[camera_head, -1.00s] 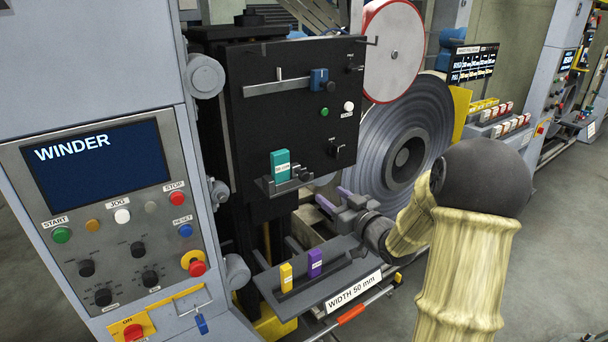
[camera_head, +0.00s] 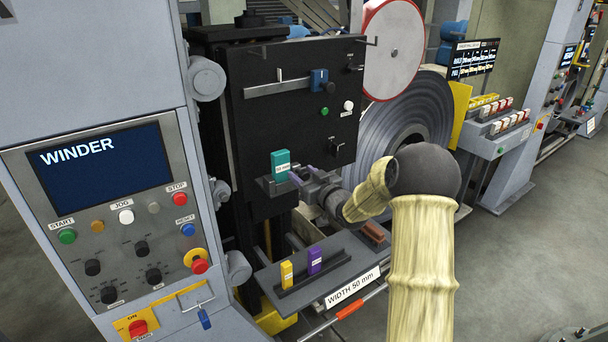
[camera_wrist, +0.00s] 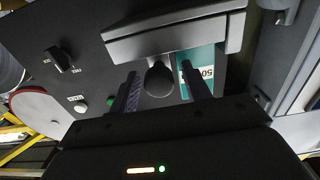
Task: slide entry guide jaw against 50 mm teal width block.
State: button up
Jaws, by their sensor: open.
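The teal width block (camera_head: 281,163), labelled 50, stands upright on a small grey ledge (camera_head: 266,187) on the black panel. It also shows in the wrist view (camera_wrist: 208,59), partly behind a finger. My gripper (camera_head: 302,176) is at the ledge, just right of the block. In the wrist view my gripper (camera_wrist: 162,82) is open, with a dark rounded knob (camera_wrist: 158,80) between its fingers, apparently the guide jaw's handle. I cannot tell whether the fingers touch it. The jaw itself is mostly hidden by my gripper in the head view.
Yellow (camera_head: 287,274) and purple (camera_head: 315,260) blocks stand on a lower shelf with a "WIDTH 50 mm" sign (camera_head: 352,286). Panel knobs and buttons are close above the ledge. The steel coil (camera_head: 405,117) lies behind my arm.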

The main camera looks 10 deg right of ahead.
grip_shut()
jog(key=shift+s+a+f+b, duration=0.2)
jog(key=shift+a+b, duration=0.2)
jog(key=shift+b, duration=0.2)
jog(key=shift+a+r, duration=0.1)
jog(key=shift+a, duration=0.15)
grip_release()
jog(key=shift+s, duration=0.15)
